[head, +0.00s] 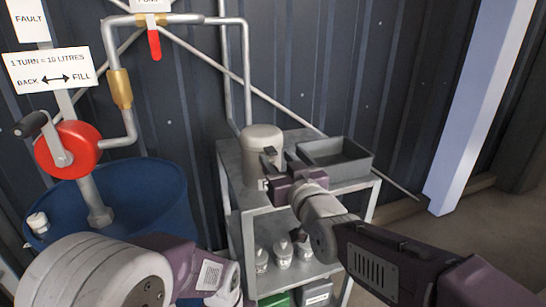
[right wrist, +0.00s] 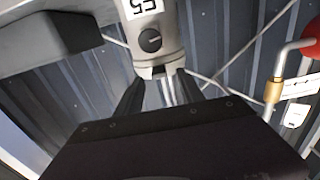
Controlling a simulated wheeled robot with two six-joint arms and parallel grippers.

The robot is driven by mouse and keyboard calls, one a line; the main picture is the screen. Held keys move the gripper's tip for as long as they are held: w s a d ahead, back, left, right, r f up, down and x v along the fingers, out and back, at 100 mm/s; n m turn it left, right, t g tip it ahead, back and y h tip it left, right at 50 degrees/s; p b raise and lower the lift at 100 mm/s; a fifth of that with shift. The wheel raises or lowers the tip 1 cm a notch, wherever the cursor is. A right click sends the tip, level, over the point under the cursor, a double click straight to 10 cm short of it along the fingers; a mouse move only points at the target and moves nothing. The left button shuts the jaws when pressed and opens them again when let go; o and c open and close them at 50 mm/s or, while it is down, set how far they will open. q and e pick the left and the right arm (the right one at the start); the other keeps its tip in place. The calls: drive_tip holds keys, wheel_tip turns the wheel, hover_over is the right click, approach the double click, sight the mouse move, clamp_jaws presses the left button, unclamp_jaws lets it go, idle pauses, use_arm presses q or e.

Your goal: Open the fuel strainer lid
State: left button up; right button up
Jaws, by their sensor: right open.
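The fuel strainer (head: 262,143) is a pale grey upright canister with a rounded top, standing on the metal stand's top shelf. My right gripper (head: 278,160) is open at its front right side, with dark fingers partly covering it. In the right wrist view the strainer (right wrist: 155,42) shows close up, bearing an upside-down label and a dark round fitting. The open fingers of the right gripper (right wrist: 157,84) point towards its end. I cannot tell whether they touch it. The lid looks closed. My left arm enters at lower left; its gripper is out of frame.
A grey open tray (head: 335,160) sits right of the strainer. Several small pale fittings (head: 282,253) stand on the shelf below. A blue drum (head: 150,205) with a red crank wheel (head: 68,150) is at left. A red-handled valve (head: 154,44) is above.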

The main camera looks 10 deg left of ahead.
sight(273, 154)
drive_tip(key=shift+x, duration=1.8)
drive_tip(key=shift+d, duration=0.1)
clamp_jaws()
